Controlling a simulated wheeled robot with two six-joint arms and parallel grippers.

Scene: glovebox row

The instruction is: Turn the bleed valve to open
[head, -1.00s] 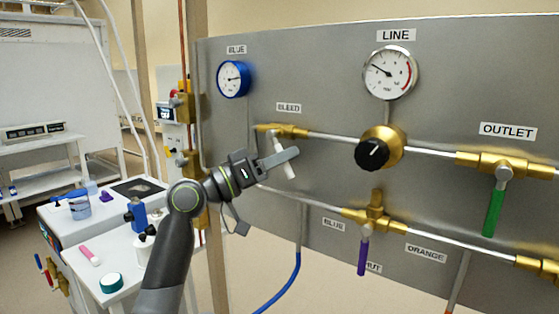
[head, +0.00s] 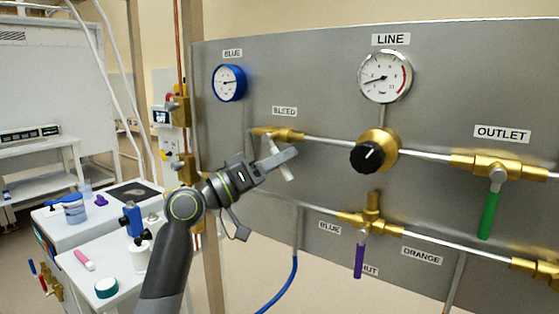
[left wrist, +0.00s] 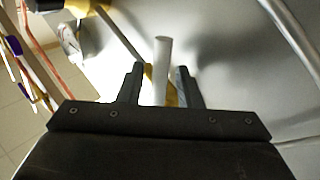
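The bleed valve (head: 278,134) is a brass fitting under the BLEED label on the grey panel. Its white handle (head: 289,173) slants down and to the right. My left gripper (head: 287,156) is at the handle, its finger covering part of it. In the left wrist view the white handle (left wrist: 162,65) stands between the two fingertips (left wrist: 160,76), with a visible gap on each side, so the gripper is open around it. My right gripper is not in view.
The LINE gauge (head: 385,76) and black-knobbed regulator (head: 367,157) are right of the bleed valve. Purple (head: 359,256) and green (head: 489,213) valve handles hang nearby. A blue gauge (head: 229,83) is above left. A wooden post (head: 201,130) stands behind my arm.

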